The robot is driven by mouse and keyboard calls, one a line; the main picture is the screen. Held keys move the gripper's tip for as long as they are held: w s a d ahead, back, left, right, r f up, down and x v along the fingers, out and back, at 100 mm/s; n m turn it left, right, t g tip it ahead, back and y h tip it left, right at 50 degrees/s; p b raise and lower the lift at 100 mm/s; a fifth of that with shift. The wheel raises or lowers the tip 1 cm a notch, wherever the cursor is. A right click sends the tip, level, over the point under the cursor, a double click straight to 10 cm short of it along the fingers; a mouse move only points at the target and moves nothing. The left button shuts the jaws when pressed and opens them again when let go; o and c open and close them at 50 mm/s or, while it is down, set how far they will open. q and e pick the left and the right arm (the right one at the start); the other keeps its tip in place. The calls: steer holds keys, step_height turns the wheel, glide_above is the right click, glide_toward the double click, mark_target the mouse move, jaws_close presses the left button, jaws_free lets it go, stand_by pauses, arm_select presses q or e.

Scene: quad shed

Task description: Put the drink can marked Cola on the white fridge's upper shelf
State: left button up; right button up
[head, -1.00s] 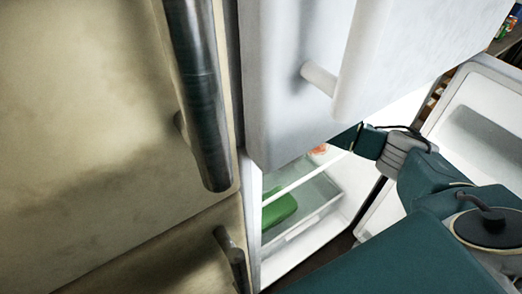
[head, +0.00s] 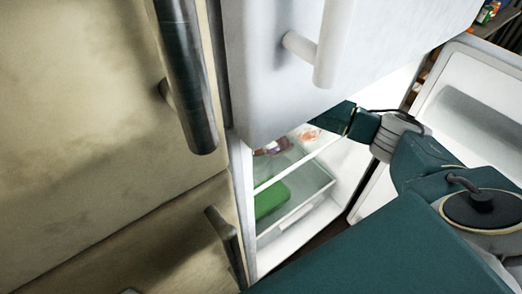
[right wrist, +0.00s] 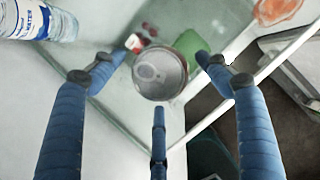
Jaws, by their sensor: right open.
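The white fridge (head: 285,75) has its lower compartment open, and my right arm reaches inside. In the right wrist view, the silver top of a drink can (right wrist: 160,70) shows from above; its marking cannot be read. It appears upright over a glass shelf (right wrist: 100,75). My right gripper (right wrist: 154,76) is open, its three blue fingers spread around the can's top, with no clear grip. In the head view this gripper is hidden behind the fridge's upper door. The glass shelf's front edge (head: 299,166) shows there. My left gripper is not in view.
A water bottle (right wrist: 38,20) lies left of the can. A small red-and-white item (right wrist: 136,42) and an orange-red item (right wrist: 275,10) are near it. A green item (head: 271,198) sits in the lower drawer. The open fridge door (head: 465,105) stands right; a beige cabinet (head: 75,110) stands left.

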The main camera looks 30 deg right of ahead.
steer(key=shift+v, duration=0.9)
steer(key=s+a, duration=0.3)
steer(key=s, duration=0.8)
steer(key=shift+s+b, duration=0.3)
steer(key=shift+b, duration=0.05)
steer(key=shift+f, duration=0.15)
